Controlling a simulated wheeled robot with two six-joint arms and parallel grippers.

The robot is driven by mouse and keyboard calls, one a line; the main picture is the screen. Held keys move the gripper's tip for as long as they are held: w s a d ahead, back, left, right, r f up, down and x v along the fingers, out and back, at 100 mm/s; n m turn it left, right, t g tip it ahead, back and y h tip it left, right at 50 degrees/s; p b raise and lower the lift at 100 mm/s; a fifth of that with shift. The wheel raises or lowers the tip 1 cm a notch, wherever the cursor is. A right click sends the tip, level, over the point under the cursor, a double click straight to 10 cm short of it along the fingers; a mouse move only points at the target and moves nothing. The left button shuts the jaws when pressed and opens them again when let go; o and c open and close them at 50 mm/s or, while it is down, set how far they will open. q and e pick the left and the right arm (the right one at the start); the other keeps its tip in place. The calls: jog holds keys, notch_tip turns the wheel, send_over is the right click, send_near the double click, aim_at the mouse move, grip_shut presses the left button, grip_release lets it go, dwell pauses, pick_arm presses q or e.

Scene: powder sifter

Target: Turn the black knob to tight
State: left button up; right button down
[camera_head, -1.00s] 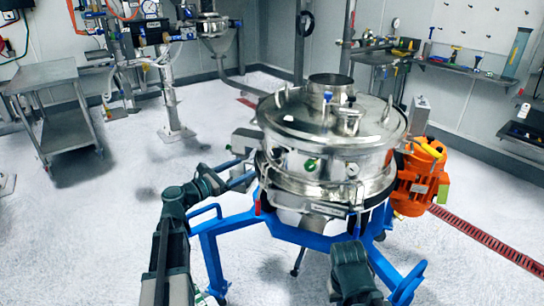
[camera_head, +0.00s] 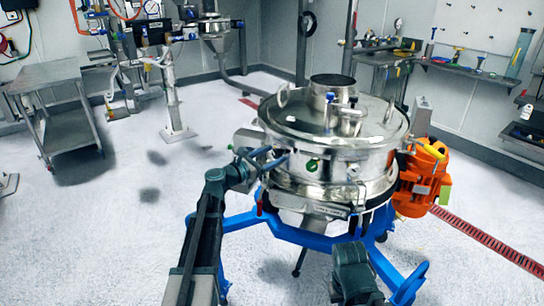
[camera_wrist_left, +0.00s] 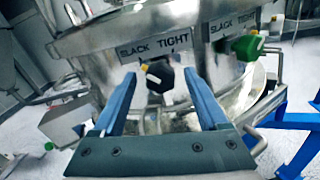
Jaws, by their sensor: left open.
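The black knob (camera_wrist_left: 159,77) sits on the steel sifter body (camera_head: 335,185), under a label reading SLACK on the left and TIGHT on the right. Its yellow mark (camera_wrist_left: 143,67) is at its upper left, toward SLACK. My left gripper (camera_head: 268,158) is at the front left side of the sifter. In the left wrist view its blue fingers are open, one on each side of the black knob, with gaps visible. In the head view the gripper largely hides the black knob. My right gripper is not in view.
A green knob (camera_wrist_left: 248,47) with its own SLACK and TIGHT label is right of the black one; it also shows in the head view (camera_head: 311,166). The blue frame (camera_head: 310,238) stands below the sifter. An orange motor (camera_head: 422,180) is at its right.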

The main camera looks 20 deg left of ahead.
pick_arm(q)
grip_shut()
dwell(0.3)
jog(key=shift+m, duration=0.3)
jog(key=m, duration=0.3)
jog(key=shift+s+m, duration=0.1)
jog(key=shift+m, duration=0.3)
jog(key=m, duration=0.4)
jog(key=shift+d+f+m, duration=0.1)
jog(key=shift+m, duration=0.2)
jog(key=m, duration=0.8)
jog(key=shift+f+m, duration=0.1)
jog(key=shift+m, duration=0.5)
